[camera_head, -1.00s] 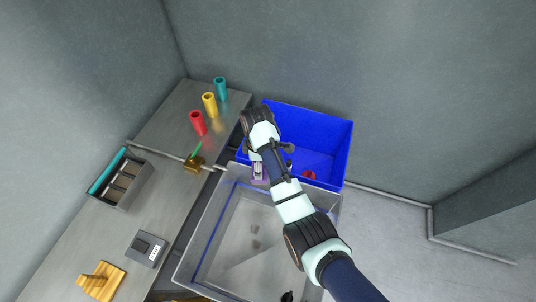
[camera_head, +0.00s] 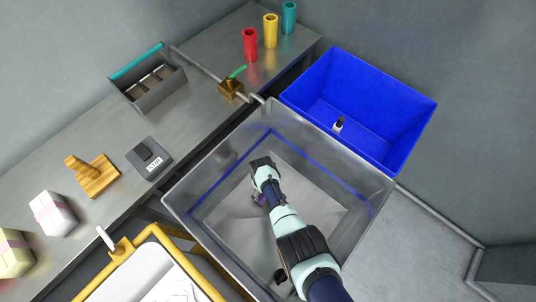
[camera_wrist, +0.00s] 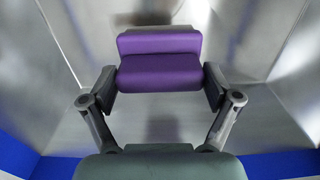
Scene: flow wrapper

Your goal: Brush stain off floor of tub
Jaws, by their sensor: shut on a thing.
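My gripper (camera_wrist: 160,88) is shut on a purple brush (camera_wrist: 160,63), with one finger at each end of it in the wrist view. A dark brownish smudge (camera_wrist: 150,18) on the tub floor shows just beyond the brush in the wrist view. I cannot tell whether the brush touches the floor. My arm covers part of the tub floor in the head view.
A blue bin (camera_head: 375,88) with a small white-and-black item (camera_head: 338,124) stands behind the tub. A metal counter (camera_head: 205,110) on the left holds a brass valve block (camera_head: 230,88), a scale (camera_head: 148,158) and a tool caddy (camera_head: 150,90). A yellow-framed cart (camera_head: 165,235) stands in front.

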